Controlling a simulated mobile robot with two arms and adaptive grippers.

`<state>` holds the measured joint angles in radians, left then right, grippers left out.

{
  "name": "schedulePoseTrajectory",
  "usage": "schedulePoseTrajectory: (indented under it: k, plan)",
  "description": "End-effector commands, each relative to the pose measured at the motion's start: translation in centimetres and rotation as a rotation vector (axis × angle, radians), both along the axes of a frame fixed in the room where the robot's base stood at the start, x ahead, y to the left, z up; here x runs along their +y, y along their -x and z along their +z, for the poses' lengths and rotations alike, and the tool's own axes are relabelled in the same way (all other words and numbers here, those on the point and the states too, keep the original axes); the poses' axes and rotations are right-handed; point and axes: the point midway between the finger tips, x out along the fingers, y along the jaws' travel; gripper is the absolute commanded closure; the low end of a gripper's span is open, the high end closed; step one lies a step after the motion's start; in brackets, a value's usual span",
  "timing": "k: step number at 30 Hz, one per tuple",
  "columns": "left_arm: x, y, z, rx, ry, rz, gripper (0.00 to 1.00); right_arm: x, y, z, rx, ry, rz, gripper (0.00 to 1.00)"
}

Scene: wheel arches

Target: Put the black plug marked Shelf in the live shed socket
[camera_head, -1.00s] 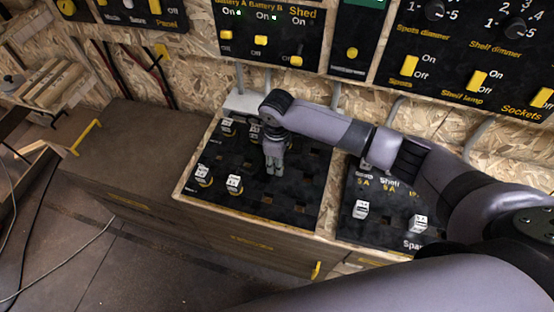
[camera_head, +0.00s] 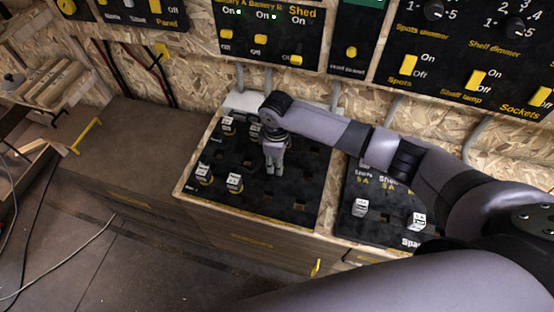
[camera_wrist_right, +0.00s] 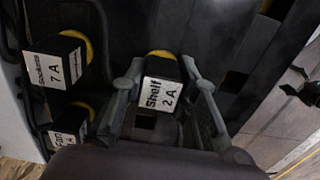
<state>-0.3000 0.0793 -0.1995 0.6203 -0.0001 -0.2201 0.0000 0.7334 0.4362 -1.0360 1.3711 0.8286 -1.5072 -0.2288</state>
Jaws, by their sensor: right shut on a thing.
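The black plug marked Shelf (camera_wrist_right: 161,85), with a white label reading "Shelf 2 A" and a yellow ring behind it, is between the two fingers of my right gripper (camera_wrist_right: 161,67) in the right wrist view. The gripper is shut on it. In the head view my right gripper (camera_head: 274,168) points down at the left black socket board (camera_head: 290,200), and the plug is hidden by the fingers. I cannot tell whether the plug is seated. The live shed socket cannot be made out. My left gripper is not in view.
A plug marked Sockets (camera_wrist_right: 55,62) and a plug marked Fan (camera_wrist_right: 68,130) stand left of the gripper. Two plugs sit at the board's front left, one here (camera_head: 234,182). A right board (camera_head: 385,222) holds more plugs. Switch panels (camera_head: 265,45) line the wall.

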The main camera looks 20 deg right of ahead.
Motion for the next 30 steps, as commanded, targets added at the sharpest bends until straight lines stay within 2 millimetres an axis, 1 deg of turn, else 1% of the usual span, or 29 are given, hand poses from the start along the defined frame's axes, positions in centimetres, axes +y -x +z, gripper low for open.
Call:
schedulePoseTrajectory:
  k: [6,7,15,17,23,30]
  plan:
    - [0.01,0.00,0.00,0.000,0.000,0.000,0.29,0.02,-0.01,-0.03,0.000,0.000,0.000,1.00]
    - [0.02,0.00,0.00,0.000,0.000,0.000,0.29,0.01,-0.01,-0.03,0.000,0.000,0.000,0.70]
    - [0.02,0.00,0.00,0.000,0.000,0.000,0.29,0.01,-0.01,-0.03,0.000,0.000,-0.001,0.52]
    - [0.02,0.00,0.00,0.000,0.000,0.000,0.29,0.00,0.00,-0.03,0.000,0.000,-0.001,0.49]
    - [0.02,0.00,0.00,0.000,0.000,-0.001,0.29,-0.01,0.01,-0.03,0.000,0.000,-0.001,0.49]
    - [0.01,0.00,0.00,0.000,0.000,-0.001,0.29,-0.02,0.01,-0.05,0.000,0.000,-0.001,0.34]
